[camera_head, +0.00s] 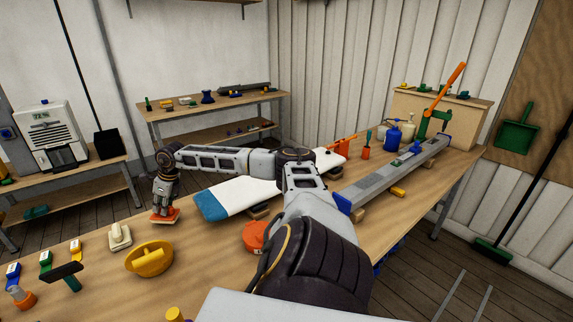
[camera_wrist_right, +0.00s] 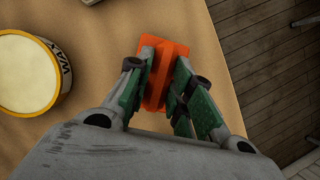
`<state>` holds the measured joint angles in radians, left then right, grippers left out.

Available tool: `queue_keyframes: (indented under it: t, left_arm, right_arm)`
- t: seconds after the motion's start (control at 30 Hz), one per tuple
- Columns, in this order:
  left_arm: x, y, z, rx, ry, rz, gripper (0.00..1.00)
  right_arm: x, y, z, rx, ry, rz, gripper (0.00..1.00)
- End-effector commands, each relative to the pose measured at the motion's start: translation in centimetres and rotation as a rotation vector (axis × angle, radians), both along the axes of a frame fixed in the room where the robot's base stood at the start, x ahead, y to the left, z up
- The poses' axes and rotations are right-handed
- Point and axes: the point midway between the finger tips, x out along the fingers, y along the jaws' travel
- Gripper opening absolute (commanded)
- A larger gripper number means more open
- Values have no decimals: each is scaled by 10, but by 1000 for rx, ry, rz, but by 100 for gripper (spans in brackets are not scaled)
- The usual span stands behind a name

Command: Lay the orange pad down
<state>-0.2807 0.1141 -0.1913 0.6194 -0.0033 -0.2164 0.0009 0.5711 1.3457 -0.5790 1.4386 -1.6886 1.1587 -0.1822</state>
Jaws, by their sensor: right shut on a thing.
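My right gripper (camera_head: 165,203) hangs pointing down over the left part of the long workbench (camera_head: 90,258). It is shut on the orange pad (camera_head: 165,216), which shows flat beneath the fingers, at or just above the bench top; I cannot tell if it touches. In the right wrist view the orange pad (camera_wrist_right: 163,72) sits between the green-lined fingers of the gripper (camera_wrist_right: 165,85), with bare wood around it. My left gripper is not in view.
A white-handled block (camera_head: 120,237) and a yellow bowl (camera_head: 150,259) stand near the pad. A white-and-blue board (camera_head: 235,197) lies to the right.

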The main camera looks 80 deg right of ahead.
Motion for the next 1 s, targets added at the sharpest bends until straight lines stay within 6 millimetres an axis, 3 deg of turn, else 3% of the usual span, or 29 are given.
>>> queue_keyframes:
  t: [1.0]
  left_arm:
    - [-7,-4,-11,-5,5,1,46]
  right_arm:
    - [0,0,-19,0,1,0,3]
